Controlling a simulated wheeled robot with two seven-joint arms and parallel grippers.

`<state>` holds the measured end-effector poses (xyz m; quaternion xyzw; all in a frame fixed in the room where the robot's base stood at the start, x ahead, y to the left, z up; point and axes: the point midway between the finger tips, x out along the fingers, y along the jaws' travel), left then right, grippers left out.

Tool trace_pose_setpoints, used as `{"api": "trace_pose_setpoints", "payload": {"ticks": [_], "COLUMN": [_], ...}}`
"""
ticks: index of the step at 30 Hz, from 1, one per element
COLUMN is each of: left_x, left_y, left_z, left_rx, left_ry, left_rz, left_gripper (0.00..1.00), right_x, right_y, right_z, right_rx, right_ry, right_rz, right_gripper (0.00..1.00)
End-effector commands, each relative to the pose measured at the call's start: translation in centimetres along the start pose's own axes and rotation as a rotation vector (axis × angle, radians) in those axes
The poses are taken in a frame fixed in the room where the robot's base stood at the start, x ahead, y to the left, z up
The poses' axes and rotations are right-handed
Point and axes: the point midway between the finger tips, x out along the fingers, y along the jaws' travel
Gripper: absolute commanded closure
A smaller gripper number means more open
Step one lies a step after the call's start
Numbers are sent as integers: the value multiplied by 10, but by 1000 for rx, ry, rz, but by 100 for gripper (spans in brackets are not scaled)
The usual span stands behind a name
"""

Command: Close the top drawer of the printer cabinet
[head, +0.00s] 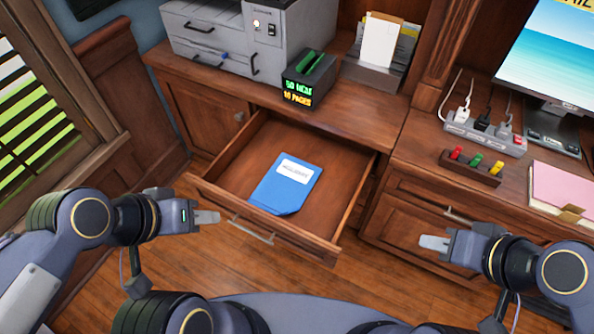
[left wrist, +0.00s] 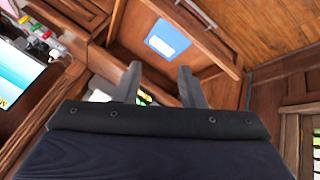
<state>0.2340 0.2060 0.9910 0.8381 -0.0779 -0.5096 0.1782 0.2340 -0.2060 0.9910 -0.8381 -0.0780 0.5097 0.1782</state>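The top drawer (head: 235,170) of the printer cabinet (head: 335,115) is pulled well out in the head view. A blue folder (head: 285,184) with a white label lies inside it. A metal bar handle (head: 250,231) is on the drawer's front. My left gripper (head: 217,217) is just left of the handle, near the drawer front; I cannot tell whether it touches. In the left wrist view its two fingers (left wrist: 158,85) are apart with nothing held, and the drawer (left wrist: 205,38) shows beyond them. My right gripper (head: 422,242) is right of the drawer, away from it; its finger opening is unclear.
A grey printer (head: 245,45) stands on the cabinet, with a small black box (head: 308,80) with lit text beside it. At right, a desk holds a power strip (head: 485,135), a rack of coloured pieces (head: 470,168) and pink papers (head: 562,190). Wooden floor lies before the drawer.

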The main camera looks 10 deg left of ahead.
Motion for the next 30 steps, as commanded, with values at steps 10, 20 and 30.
{"api": "trace_pose_setpoints", "payload": {"ticks": [10,20,30], "left_x": [0,2,110], "left_y": [0,-1,-43], "left_z": [0,1,41], "left_rx": [0,-7,-839], "left_ry": [0,-5,-390], "left_rz": [0,1,230], "left_gripper": [64,100,100], "right_x": [0,1,86], "right_y": [0,1,39], "right_z": [0,1,43], "right_rx": [0,0,0], "right_ry": [0,0,0], "right_rz": [0,0,0], "right_gripper": [69,69,69]}}
